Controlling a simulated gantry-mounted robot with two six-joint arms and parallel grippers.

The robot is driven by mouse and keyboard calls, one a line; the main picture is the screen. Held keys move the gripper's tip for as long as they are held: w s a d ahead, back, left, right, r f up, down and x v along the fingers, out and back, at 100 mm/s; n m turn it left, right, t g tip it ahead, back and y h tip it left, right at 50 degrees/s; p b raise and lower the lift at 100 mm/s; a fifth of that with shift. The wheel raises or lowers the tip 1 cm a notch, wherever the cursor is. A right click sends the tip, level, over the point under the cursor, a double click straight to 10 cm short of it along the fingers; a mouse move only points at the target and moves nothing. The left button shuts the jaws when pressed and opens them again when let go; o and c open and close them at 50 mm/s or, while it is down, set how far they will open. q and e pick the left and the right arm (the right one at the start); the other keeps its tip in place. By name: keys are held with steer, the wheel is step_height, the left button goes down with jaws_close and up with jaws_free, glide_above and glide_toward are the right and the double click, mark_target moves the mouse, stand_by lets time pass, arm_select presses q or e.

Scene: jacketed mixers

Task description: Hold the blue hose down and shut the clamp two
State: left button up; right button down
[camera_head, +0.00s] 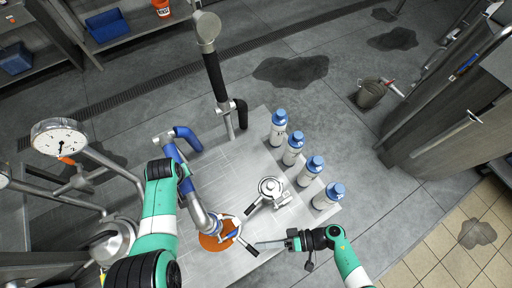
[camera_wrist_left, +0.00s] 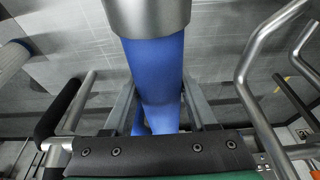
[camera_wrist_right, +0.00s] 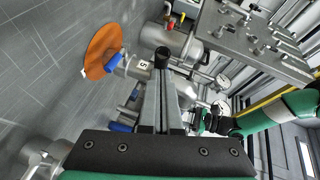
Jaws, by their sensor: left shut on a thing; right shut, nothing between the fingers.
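The blue hose (camera_head: 181,170) runs along the left side of the steel table toward a steel fitting (camera_head: 204,218) over an orange disc. My left gripper (camera_wrist_left: 157,100) is shut on the hose, one finger on each side, just below a steel collar (camera_wrist_left: 148,14). In the head view my left arm partly hides this grip. A steel clamp with spread, black-tipped levers (camera_head: 237,237) is at the fitting; I cannot read its number. My right gripper (camera_head: 262,243) is shut and empty, its tips close to a black-tipped lever. A black round end (camera_wrist_right: 162,54) shows just beyond its fingers; contact is unclear.
The orange disc (camera_wrist_right: 103,48) lies on the table. Another steel part with black handles (camera_head: 270,188) sits mid-table. Several white bottles with blue caps (camera_head: 293,149) line the right side. A black-sleeved upright pipe (camera_head: 215,76) stands at the back. A gauge (camera_head: 59,138) is at left.

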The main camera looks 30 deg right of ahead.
steer(key=shift+a, duration=0.1)
steer(key=shift+s+a+m+t+h, duration=0.3)
steer(key=shift+s+a+m+t, duration=0.25)
steer(key=shift+a, duration=0.2)
steer(key=w+a, duration=0.2)
steer(key=a, duration=0.8)
steer(key=w+a, duration=0.3)
steer(key=a, duration=0.7)
steer(key=shift+a+t, duration=0.2)
steer(key=shift+t, duration=0.15)
steer(key=shift+m, duration=0.25)
